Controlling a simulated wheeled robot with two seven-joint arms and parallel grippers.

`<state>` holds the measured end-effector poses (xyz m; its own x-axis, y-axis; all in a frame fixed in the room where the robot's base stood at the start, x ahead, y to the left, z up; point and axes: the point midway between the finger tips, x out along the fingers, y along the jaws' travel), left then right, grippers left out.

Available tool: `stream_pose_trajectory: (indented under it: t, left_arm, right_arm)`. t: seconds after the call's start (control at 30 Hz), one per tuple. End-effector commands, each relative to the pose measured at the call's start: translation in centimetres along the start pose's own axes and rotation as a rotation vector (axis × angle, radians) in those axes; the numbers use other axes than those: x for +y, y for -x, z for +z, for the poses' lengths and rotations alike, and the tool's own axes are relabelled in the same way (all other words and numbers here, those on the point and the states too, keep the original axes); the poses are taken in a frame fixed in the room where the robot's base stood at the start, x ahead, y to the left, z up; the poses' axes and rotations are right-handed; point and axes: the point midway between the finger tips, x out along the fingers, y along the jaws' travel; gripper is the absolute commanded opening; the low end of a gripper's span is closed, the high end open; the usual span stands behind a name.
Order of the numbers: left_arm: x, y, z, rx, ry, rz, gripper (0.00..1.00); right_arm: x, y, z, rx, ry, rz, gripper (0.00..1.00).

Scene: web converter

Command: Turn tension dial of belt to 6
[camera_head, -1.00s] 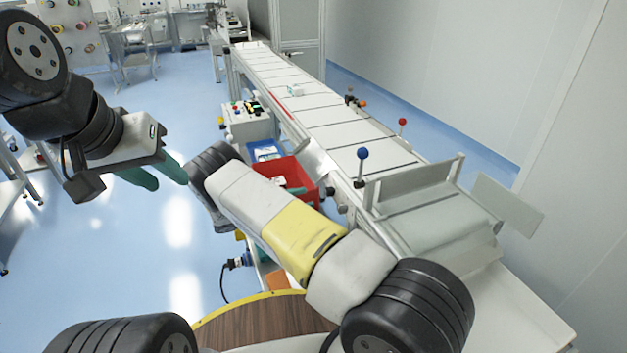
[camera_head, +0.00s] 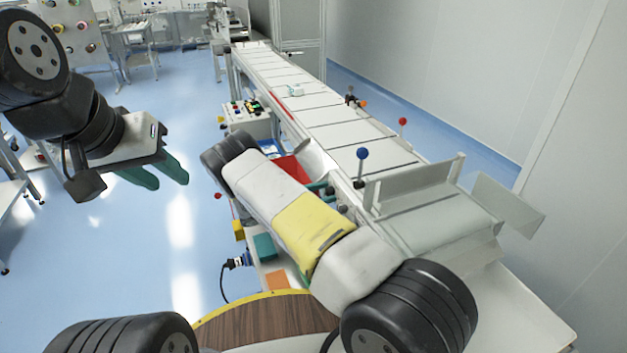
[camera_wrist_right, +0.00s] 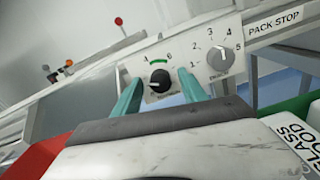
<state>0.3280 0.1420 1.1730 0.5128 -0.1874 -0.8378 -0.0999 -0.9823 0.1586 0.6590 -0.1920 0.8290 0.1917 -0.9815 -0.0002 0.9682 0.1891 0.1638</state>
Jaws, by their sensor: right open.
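In the right wrist view a black dial knob (camera_wrist_right: 160,80) sits on a light panel below a green arc. A number that looks like 6 is at the arc's right end; the knob's exact setting is too small to read. A grey dial (camera_wrist_right: 220,60) with numbers around it, up to 5, is on the right. My right gripper (camera_wrist_right: 159,79) is open, its teal fingers on either side of the black knob, with gaps visible. In the head view my right arm hides the dials. My left gripper (camera_head: 170,184) is open and empty above the floor.
The conveyor belt (camera_head: 315,100) runs away at the centre right. A blue-knobbed lever (camera_head: 362,154) and a red-knobbed lever (camera_head: 402,121) stand beside it. A red bin (camera_head: 292,168) is partly hidden by my arm. A control box (camera_head: 247,120) stands behind it.

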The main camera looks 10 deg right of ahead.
Motion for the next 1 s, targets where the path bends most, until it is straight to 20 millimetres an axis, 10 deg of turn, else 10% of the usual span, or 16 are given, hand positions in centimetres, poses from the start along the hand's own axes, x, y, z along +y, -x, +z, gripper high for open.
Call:
stream_pose_trajectory:
  t: [0.27,1.0]
  left_arm:
    - [0.0,0.0,0.0,0.0,0.0,0.0,0.36]
    - [0.0,0.0,0.0,0.0,0.0,0.0,0.36]
  right_arm:
    - [0.01,0.05,0.0,0.0,0.0,0.0,0.01]
    - [-0.03,0.14,-0.03,-0.001,-0.288,0.003,0.0]
